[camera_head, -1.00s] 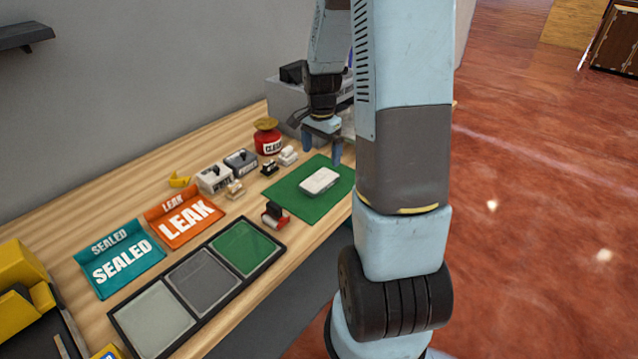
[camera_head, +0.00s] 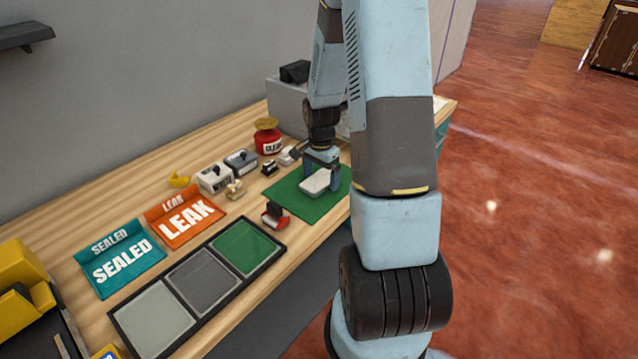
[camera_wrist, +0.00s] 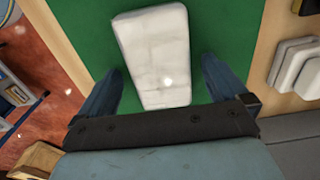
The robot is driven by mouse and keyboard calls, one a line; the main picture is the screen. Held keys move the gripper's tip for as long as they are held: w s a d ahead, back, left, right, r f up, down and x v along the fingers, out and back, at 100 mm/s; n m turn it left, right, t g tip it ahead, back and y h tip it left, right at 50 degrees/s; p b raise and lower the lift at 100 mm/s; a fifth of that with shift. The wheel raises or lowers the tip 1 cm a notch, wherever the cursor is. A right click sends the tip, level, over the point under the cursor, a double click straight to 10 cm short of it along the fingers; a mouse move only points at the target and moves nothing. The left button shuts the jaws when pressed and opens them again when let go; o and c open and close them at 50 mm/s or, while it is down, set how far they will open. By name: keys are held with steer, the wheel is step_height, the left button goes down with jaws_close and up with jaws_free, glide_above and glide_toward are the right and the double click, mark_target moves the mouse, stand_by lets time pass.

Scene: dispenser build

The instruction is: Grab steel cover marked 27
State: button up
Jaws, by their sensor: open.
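A pale, rounded rectangular block (camera_head: 314,182) lies flat on the green mat (camera_head: 297,206). It also shows in the wrist view (camera_wrist: 153,55), with no 27 readable on it, so I cannot tell whether it is the steel cover. My gripper (camera_head: 322,177) is low over the mat, open, with a finger on each side of the block. In the wrist view, my gripper (camera_wrist: 158,85) straddles the block's near part, with green gaps by both fingers. Small pale pieces (camera_wrist: 293,68) lie off the mat at the right; no mark is readable on them.
A red jar (camera_head: 268,142), a small red and black object (camera_head: 274,214) and pale switch boxes (camera_head: 215,179) stand around the mat. The orange LEAK mat (camera_head: 186,222), teal SEALED mat (camera_head: 122,262) and a three-panel tray (camera_head: 202,283) lie toward the front left.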

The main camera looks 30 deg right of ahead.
steer(key=shift+c, duration=0.2)
steer(key=c, duration=1.2)
steer(key=shift+o, duration=0.2)
